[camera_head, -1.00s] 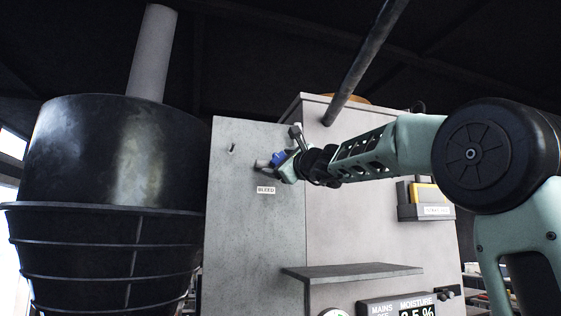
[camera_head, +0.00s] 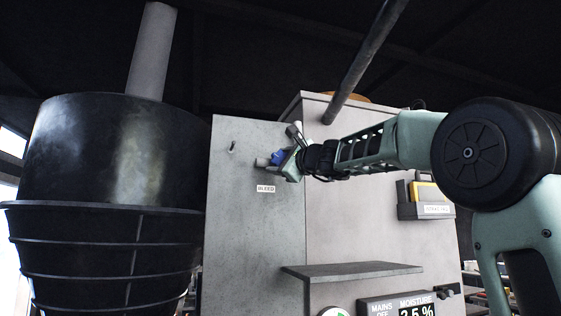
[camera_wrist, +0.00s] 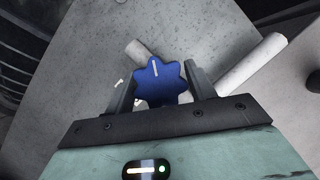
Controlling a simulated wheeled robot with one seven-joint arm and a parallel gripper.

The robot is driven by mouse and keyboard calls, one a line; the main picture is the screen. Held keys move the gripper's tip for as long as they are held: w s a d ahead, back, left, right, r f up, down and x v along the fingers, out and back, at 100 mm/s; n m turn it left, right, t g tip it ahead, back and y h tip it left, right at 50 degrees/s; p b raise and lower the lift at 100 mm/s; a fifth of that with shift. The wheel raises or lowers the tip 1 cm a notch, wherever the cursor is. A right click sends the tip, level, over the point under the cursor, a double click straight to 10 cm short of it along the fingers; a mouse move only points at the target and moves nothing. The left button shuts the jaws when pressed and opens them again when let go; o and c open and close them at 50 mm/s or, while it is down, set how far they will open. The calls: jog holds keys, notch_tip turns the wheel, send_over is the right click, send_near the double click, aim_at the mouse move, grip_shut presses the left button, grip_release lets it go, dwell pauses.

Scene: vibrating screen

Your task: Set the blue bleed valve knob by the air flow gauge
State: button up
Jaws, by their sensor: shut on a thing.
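The blue bleed valve knob (camera_head: 278,157) is on the grey panel (camera_head: 245,225), above the label "BLEED" (camera_head: 265,189). In the wrist view the knob (camera_wrist: 160,82) is star-shaped with a white pointer mark, and pipe ends show on both sides of it. My gripper (camera_head: 283,160) is at the knob. In the wrist view my gripper (camera_wrist: 158,90) has one finger on each side of the knob, shut on it. A gauge (camera_head: 336,312) is partly cut off at the bottom edge; I cannot read it.
A grey shelf (camera_head: 350,270) juts out below my arm, above a "MOISTURE" display (camera_head: 402,306). A holder with a yellow item (camera_head: 425,200) hangs on the right. A large black vessel (camera_head: 110,160) stands left. A diagonal pipe (camera_head: 365,62) passes above.

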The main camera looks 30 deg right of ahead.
jog(key=o, duration=1)
jog(key=b+v, duration=0.9)
jog(key=v, duration=0.8)
jog(key=shift+s+f+b, duration=0.1)
jog(key=shift+s+b, duration=0.1)
jog(key=shift+b, duration=0.15)
